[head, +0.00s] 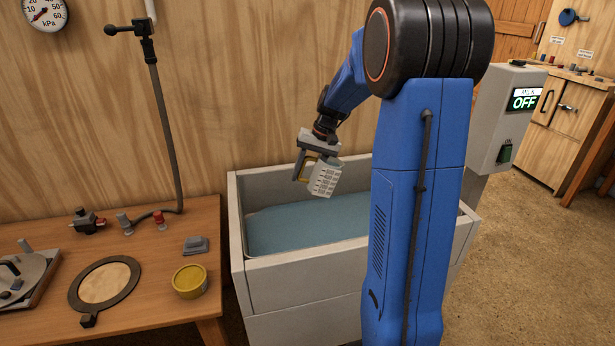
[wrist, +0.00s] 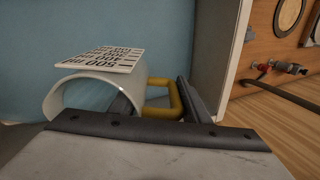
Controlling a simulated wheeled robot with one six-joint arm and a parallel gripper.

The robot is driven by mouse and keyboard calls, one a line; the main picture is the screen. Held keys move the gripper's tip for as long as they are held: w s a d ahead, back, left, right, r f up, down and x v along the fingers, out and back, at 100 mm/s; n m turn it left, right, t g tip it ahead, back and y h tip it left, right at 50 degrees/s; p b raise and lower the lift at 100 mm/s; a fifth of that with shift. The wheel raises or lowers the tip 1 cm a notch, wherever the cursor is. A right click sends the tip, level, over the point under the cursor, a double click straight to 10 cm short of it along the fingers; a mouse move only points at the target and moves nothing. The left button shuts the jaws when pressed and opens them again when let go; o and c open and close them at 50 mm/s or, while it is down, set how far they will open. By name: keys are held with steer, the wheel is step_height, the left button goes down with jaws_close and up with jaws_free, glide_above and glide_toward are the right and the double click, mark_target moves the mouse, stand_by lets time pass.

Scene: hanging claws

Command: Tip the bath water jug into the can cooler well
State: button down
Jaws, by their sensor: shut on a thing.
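The jug (head: 325,179) is pale, with dark scale markings and a yellow handle (wrist: 165,102). My gripper (head: 304,167) points down and is shut on the jug by its handle. The jug hangs above a pale rectangular tank (head: 300,272) of blue water (head: 300,226), slightly tilted in the head view. The jug (wrist: 92,88) also shows in the wrist view with its rim towards the camera. I cannot tell how much water is in it, or whether this tank is the can cooler well.
A wooden bench (head: 150,268) with a yellow tin (head: 189,281), a round ring (head: 104,284) and small fittings stands left of the tank. A grey box (head: 508,115) with an OFF display stands at right. My blue arm hides part of the tank. Open floor lies at right.

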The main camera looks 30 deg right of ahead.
steer(key=shift+a+r+y, duration=0.1)
steer(key=shift+r+y, duration=0.2)
steer(key=shift+y, duration=0.1)
steer(key=shift+r, duration=0.1)
steer(key=shift+w+a+r+t+y, duration=0.1)
steer(key=shift+r+t+y, duration=0.2)
steer(key=shift+y, duration=0.2)
steer(key=shift+r+y, duration=0.1)
steer(key=shift+y, duration=0.2)
steer(key=shift+r+t, duration=0.15)
steer(key=shift+t, duration=0.15)
stand_by(0.3)
steer(key=shift+y, duration=0.4)
steer(key=shift+r+y, duration=0.3)
steer(key=shift+y, duration=0.1)
steer(key=shift+t, duration=0.3)
